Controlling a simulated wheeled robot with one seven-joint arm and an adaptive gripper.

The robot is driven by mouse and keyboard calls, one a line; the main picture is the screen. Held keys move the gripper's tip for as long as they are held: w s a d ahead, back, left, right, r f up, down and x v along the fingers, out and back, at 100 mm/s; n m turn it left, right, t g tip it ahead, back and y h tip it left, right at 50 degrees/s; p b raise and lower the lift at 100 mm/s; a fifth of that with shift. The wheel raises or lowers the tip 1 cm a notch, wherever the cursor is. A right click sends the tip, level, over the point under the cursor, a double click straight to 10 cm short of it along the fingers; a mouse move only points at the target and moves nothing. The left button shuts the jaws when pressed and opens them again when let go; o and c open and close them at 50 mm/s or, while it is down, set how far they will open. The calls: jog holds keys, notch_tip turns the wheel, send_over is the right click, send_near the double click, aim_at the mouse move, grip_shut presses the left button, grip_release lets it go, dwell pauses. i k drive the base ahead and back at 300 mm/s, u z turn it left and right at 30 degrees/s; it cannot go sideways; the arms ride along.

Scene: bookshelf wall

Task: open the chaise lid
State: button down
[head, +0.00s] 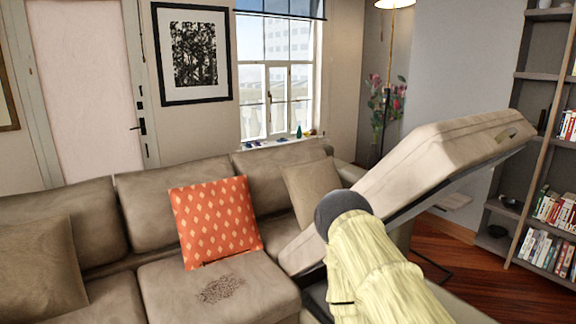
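The chaise lid (430,165) is a thick beige cushioned panel at the right end of the sofa. It is tilted up steeply, its far right end high and its lower left end down by the seat. Part of the dark space under it shows at the sofa's right end. My arm, in a pale yellow cover with a dark round joint, stands in front of the lid and hides its lower middle. My gripper cannot be seen, so whether it touches the lid does not show.
The beige sofa (165,285) fills the left and middle, with an orange patterned pillow (215,220) and beige pillows. A bookshelf (521,170) stands at the right edge. Wooden floor (505,275) is open at the lower right. A flower vase (380,130) stands behind the lid.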

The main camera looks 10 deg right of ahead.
aim_at(448, 166)
jog(key=u, duration=0.6)
jog(key=k, duration=0.95)
jog(key=z, duration=1.15)
jog(key=i, duration=0.4)
jog(key=z, duration=0.05)
